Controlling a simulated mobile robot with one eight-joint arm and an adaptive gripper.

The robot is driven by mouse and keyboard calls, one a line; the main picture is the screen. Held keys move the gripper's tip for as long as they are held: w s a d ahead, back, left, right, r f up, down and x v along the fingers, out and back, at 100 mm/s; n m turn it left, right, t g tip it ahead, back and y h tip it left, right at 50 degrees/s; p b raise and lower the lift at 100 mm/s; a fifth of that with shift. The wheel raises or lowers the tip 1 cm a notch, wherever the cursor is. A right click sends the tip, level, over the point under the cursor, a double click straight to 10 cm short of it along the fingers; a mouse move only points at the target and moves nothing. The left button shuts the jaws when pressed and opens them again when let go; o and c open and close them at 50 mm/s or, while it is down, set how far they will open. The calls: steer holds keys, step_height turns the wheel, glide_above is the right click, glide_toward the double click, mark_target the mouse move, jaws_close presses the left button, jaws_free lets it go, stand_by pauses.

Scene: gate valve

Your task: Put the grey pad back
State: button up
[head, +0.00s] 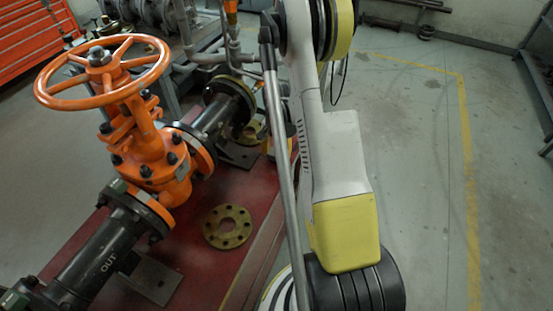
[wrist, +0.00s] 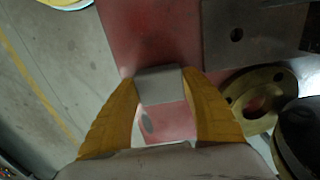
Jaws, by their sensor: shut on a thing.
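My gripper (wrist: 160,84) has its two yellow fingers closed on the sides of a small grey pad (wrist: 159,90) in the wrist view. The pad sits between the fingertips, over the red base (wrist: 135,40). I cannot tell whether it touches the base. In the head view I cannot make out the gripper or the pad; my arm blocks part of the scene.
A grey plate with a hole (wrist: 250,40) lies on the red base. A brass flange ring (head: 228,227) lies right of the orange valve (head: 150,150) and its dark pipe (head: 95,262). Open floor (head: 420,150) lies to the right.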

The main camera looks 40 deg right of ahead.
steer(key=shift+f, duration=0.55)
steer(key=shift+f, duration=0.15)
steer(key=o, duration=1.3)
steer(key=shift+o, duration=0.2)
